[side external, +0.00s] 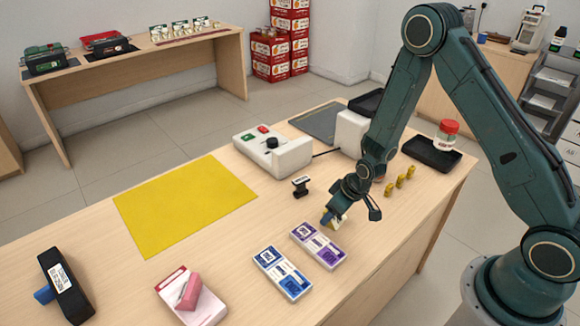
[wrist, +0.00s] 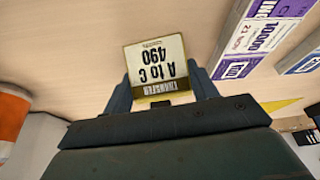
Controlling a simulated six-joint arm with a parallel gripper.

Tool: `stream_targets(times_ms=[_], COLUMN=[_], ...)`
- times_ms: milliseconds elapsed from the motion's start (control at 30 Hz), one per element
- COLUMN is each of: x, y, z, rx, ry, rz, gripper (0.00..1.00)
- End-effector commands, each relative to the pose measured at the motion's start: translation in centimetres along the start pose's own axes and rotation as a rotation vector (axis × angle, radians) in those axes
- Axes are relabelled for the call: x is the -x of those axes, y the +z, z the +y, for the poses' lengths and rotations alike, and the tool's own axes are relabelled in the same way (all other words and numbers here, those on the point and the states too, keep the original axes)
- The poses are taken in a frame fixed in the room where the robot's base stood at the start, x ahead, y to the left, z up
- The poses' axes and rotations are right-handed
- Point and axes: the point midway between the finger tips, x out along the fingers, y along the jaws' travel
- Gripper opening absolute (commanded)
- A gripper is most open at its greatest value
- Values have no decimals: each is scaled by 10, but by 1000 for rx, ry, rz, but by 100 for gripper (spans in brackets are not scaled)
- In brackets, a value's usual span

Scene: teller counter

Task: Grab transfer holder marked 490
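The transfer holder marked 490 (wrist: 156,66) is a small piece with a pale label and gold edging. In the wrist view its label reads "TRANSFER A to C 490" upside down. My gripper (wrist: 158,88) has a finger against each side edge of it and appears shut on it. In the side view my gripper (side external: 352,208) is low over the counter, with the holder (side external: 336,222) partly hidden at its fingers, just behind the purple strapped bundle.
Purple (side external: 319,246) and blue (side external: 282,273) bundles lie close in front. A stamp (side external: 300,186) stands to the left of my gripper. A yellow mat (side external: 185,205) lies bare further left.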

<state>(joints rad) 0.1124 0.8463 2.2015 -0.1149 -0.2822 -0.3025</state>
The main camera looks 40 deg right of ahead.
Motion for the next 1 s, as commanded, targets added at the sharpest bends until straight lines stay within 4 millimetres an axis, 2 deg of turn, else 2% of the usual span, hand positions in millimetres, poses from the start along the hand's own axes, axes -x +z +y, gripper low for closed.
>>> stream_targets(times_ms=[567,767,1000], x=[6,20,48], y=[-3,-9,-21], z=[0,0,0], rx=[0,1,1], ry=[1,1,2], rz=[2,2,5], gripper=[35,35,35])
